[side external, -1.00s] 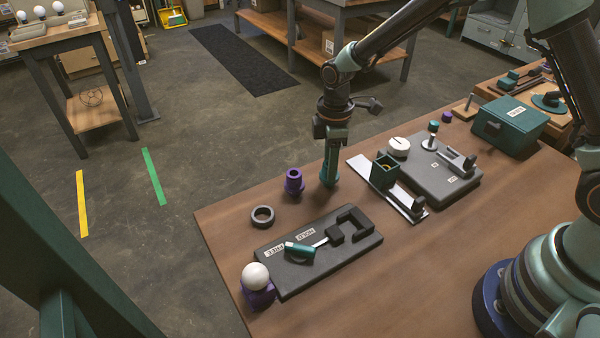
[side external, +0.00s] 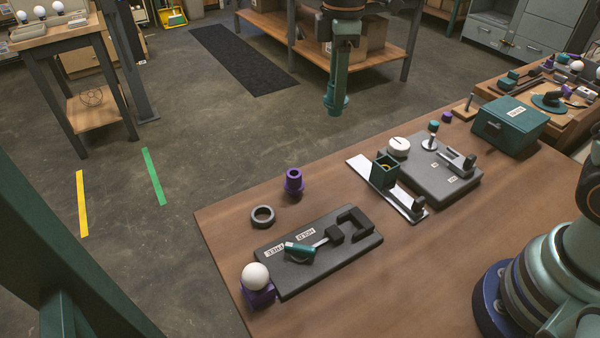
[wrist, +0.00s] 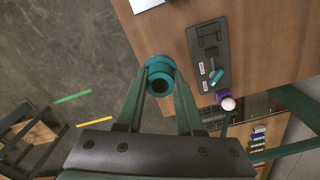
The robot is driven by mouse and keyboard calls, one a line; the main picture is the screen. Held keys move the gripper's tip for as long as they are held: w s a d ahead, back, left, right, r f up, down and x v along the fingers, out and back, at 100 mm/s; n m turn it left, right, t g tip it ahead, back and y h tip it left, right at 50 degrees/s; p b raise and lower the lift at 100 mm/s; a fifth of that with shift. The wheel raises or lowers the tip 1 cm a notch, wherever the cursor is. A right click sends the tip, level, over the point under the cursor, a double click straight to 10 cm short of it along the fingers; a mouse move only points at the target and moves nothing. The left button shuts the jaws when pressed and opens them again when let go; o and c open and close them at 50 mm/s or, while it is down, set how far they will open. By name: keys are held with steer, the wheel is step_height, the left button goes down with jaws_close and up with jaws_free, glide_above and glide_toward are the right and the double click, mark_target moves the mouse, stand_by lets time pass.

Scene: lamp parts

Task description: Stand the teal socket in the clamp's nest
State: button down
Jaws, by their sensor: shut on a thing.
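My gripper (side external: 338,92) is shut on the teal socket (side external: 335,105) and holds it in the air, high above the table's far edge. The wrist view shows the socket (wrist: 158,66) upright-looking between my fingertips, its dark round opening facing the camera. The clamp (side external: 290,278) is a dark grey board with HOLD and FREE labels and a teal-handled lever (side external: 299,250). Its dark U-shaped nest (side external: 362,217) is at the board's right end and looks empty. The clamp board (wrist: 222,38) also shows right of the socket in the wrist view.
A purple socket (side external: 293,182) and a grey ring (side external: 262,216) stand behind the clamp. A white ball (side external: 255,276) sits on a purple holder at its left.

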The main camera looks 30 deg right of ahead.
steer(key=shift+s+a, duration=0.2)
steer(key=shift+s, duration=0.1)
glide_above(350, 228)
step_height(350, 228, down, 10)
steer(key=shift+f, duration=2.6)
steer(key=shift+f, duration=1.5)
steer(key=shift+c, duration=2.3)
jaws_free()
steer(key=shift+r, duration=0.1)
